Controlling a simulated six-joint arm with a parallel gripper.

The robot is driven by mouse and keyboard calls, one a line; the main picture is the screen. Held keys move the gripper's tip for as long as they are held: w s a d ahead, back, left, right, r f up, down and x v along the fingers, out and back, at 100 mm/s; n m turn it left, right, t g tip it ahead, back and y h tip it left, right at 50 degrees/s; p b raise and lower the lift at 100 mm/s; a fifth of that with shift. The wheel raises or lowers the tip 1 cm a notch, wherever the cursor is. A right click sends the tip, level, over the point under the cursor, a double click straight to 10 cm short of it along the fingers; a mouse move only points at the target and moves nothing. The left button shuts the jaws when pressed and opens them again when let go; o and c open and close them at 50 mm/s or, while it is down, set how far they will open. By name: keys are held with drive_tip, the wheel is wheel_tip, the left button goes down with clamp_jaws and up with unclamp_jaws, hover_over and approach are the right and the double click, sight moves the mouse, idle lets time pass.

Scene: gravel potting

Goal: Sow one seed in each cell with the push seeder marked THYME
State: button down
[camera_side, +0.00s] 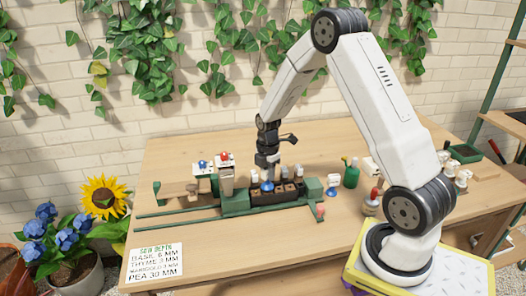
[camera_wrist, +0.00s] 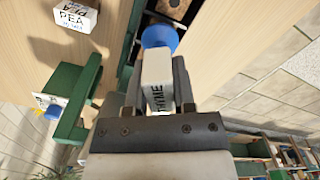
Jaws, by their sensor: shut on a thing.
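My gripper (camera_side: 267,160) is shut on a white push seeder (camera_wrist: 158,80) marked THYME, which also has a round blue end (camera_wrist: 158,36). In the side view the blue end (camera_side: 267,186) points down at the left part of the dark cell tray (camera_side: 262,198). Brown square cells show to its right. I cannot tell whether the blue end touches the tray or hangs just above it. In the wrist view the seeder lies between both fingers, and part of its label is hidden. One brown cell (camera_wrist: 171,8) shows just beyond the blue end.
A white block marked PEA (camera_wrist: 75,17) stands off to the side. Green fixtures (camera_side: 236,205) flank the tray, with blocks bearing red and blue tops (camera_side: 224,158) at left. A sign (camera_side: 153,262) lists depths. The front table is mostly clear.

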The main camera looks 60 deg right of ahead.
drive_tip(key=shift+f, duration=0.7)
idle(1.4)
drive_tip(key=shift+r, duration=1.55)
drive_tip(key=shift+d, duration=0.1)
drive_tip(key=shift+s+d+r, duration=0.25)
drive_tip(key=shift+s+d, duration=0.4)
drive_tip(key=shift+s, duration=0.05)
drive_tip(key=shift+s+d+r, duration=0.25)
drive_tip(key=shift+s+d, duration=0.4)
drive_tip(key=shift+f, duration=0.15)
drive_tip(key=shift+f, duration=1.2)
drive_tip(key=shift+f, duration=0.7)
